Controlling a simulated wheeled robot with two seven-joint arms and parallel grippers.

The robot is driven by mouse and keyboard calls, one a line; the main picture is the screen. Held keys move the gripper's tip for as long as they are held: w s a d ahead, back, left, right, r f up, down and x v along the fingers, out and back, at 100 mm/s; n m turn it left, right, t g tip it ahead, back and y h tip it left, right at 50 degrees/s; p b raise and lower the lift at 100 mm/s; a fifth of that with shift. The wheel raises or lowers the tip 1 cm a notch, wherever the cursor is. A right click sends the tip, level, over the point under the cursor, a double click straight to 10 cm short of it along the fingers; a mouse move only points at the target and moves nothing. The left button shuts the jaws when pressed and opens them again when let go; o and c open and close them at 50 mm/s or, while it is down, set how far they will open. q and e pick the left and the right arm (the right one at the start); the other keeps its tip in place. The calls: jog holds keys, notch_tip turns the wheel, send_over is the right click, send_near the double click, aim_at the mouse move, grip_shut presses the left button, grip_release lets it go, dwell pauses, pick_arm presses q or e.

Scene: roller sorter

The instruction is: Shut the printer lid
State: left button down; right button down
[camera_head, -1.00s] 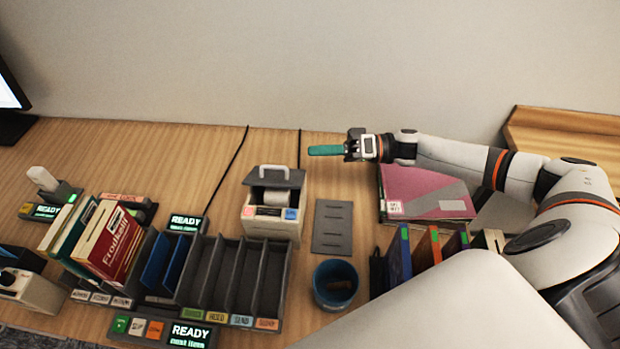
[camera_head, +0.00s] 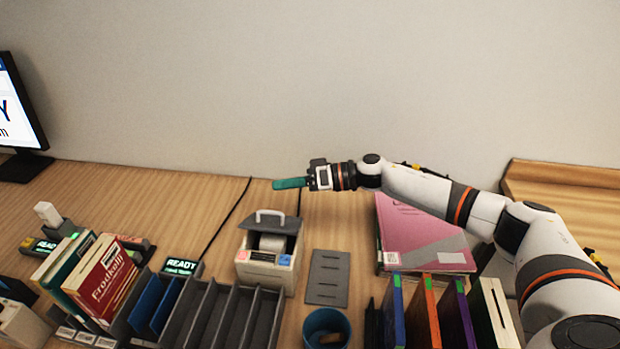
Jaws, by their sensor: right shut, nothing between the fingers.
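The printer (camera_head: 265,271) is a small white box with a paper roll (camera_head: 272,243) showing inside. Its grey lid (camera_head: 273,222), with a pale handle, stands raised at the back of the printer. My right gripper (camera_head: 290,183) is shut and empty, its teal fingers pointing left. In the picture it is just above and slightly right of the lid, apart from it. My left gripper is out of view.
A grey slotted plate (camera_head: 328,278) and a blue cup (camera_head: 327,329) are right of the printer. A dark divided sorter (camera_head: 225,312) is in front. Wall behind.

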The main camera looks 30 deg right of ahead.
aim_at(280, 213)
jog(key=shift+s+a+f, duration=0.45)
jog(key=shift+s+f, duration=0.1)
jog(key=shift+f, duration=0.25)
jog(key=shift+s+a+f, duration=0.45)
jog(key=shift+s+f, duration=0.05)
jog(key=shift+f, duration=0.25)
jog(key=shift+s+p, duration=0.15)
jog(key=shift+p, duration=0.45)
jog(key=shift+s+a+f+n+t+h+p, duration=0.15)
jog(key=shift+s+a+f+n+p, duration=0.2)
jog(key=shift+n+p, duration=0.5)
jog(key=shift+s+a+f+n+t+h+p, duration=0.15)
jog(key=shift+s+a+n+p, duration=0.3)
jog(key=shift+p, duration=0.7)
jog(key=shift+s+a+f+n+p, duration=0.2)
jog(key=shift+s+f+n+p, duration=0.3)
jog(key=shift+n+p, duration=0.25)
jog(key=shift+s+a+f+t+h+p, duration=0.15)
jog(key=shift+s+f+t+h+p, duration=0.15)
jog(key=shift+f, duration=0.2)
